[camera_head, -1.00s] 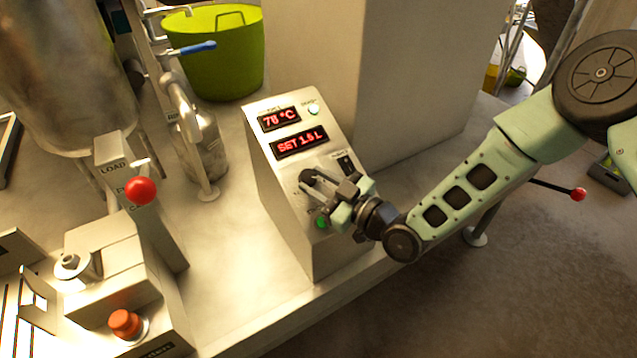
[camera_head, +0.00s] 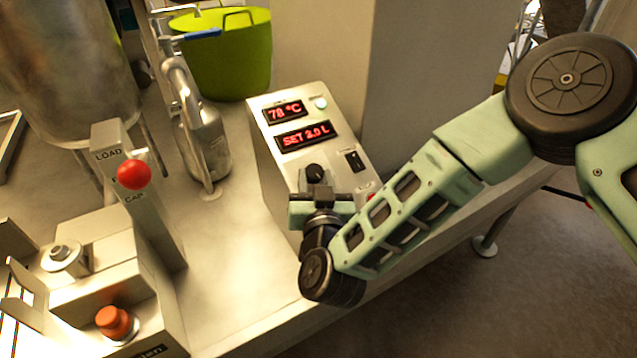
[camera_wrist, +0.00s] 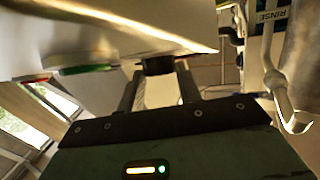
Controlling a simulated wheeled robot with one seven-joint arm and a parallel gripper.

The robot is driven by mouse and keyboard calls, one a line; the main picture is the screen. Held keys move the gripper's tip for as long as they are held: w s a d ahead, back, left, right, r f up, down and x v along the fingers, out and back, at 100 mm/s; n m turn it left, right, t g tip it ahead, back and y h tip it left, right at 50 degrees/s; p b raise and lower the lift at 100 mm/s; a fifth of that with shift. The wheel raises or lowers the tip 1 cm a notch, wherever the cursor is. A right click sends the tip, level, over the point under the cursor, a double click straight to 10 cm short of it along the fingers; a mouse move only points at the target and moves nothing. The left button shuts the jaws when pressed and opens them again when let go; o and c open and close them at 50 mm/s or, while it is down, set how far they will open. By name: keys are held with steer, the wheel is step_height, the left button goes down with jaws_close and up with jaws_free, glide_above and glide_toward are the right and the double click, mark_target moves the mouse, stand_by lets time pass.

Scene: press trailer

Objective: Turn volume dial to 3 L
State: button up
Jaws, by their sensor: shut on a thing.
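The control box (camera_head: 268,165) has a sloped panel with two red displays. The upper display (camera_head: 285,112) reads 78 °C. The lower display (camera_head: 306,135) reads SET 2 point something L; its last digit looks like 9 but is hard to read. The black volume dial (camera_head: 316,172) sits below the displays. My gripper (camera_head: 318,188) is at the dial from the front and is shut on it. In the wrist view the dark dial (camera_wrist: 157,65) shows between the tips of my two fingers (camera_wrist: 160,82). The gripper partly hides the dial and the panel below it.
A black switch (camera_head: 354,160) is right of the dial, and a red part (camera_head: 371,196) shows beside my arm. A green button (camera_wrist: 85,69) shows in the wrist view. A green tub (camera_head: 228,60) is behind.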

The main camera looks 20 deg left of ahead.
steer(key=shift+s+a+m+h, duration=0.1)
steer(key=shift+a+m+h, duration=0.05)
steer(key=shift+m+h, duration=0.85)
steer(key=shift+t, duration=0.3)
steer(key=o, duration=1)
steer(key=b+v, duration=0.4)
steer(key=v, duration=1.3)
steer(key=shift+s+r, duration=0.2)
steer(key=shift+r, duration=0.05)
steer(key=shift+a, duration=0.1)
